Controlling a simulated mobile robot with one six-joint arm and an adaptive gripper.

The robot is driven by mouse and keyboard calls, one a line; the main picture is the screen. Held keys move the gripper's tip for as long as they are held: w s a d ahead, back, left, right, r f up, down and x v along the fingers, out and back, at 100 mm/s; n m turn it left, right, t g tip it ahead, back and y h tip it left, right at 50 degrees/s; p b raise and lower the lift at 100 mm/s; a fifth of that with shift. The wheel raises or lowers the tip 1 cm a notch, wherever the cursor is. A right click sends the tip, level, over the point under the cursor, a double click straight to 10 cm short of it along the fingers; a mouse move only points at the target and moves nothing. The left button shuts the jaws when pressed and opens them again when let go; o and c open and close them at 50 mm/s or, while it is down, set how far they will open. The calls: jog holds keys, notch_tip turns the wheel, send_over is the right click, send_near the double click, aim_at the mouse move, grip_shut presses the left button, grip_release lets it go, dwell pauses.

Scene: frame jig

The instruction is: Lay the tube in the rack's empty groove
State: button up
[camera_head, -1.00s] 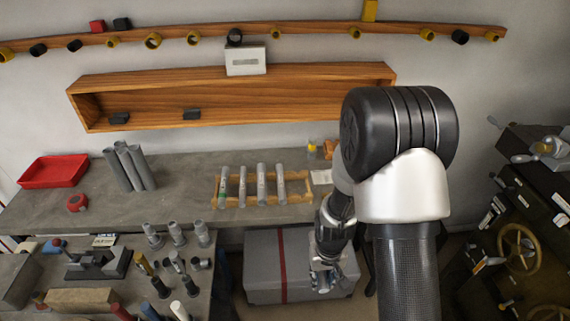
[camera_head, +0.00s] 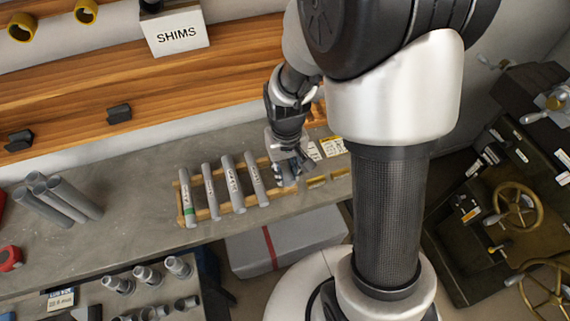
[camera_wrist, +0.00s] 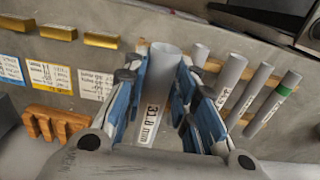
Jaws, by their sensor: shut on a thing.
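The wooden rack (camera_head: 240,203) lies on the grey bench with several grey tubes side by side; its leftmost tube (camera_head: 187,195) has a green band. My gripper (camera_head: 290,172) is at the rack's right end, beyond the rightmost lying tube (camera_head: 256,180). In the wrist view my gripper (camera_wrist: 160,95) is shut on a grey tube (camera_wrist: 157,82) labelled 31.8 mm. The rack's tubes (camera_wrist: 235,82) show to its right there. Wooden rack parts (camera_wrist: 212,64) show beside the held tube. My fingers hide the groove under it, and I cannot tell whether the tube touches the rack.
A notched wooden block (camera_wrist: 55,122), label cards (camera_wrist: 50,77) and brass blocks (camera_wrist: 60,32) lie beside the gripper. A shelf with a SHIMS box (camera_head: 177,30) is behind. Bare bench lies left of the rack.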

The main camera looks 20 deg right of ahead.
jog(key=shift+w+f+b, duration=0.15)
jog(key=shift+f+b, duration=3.6)
jog(key=shift+f, duration=1.2)
jog(key=o, duration=1.1)
notch_tip(320, 180, up, 9)
jog(key=p, duration=0.7)
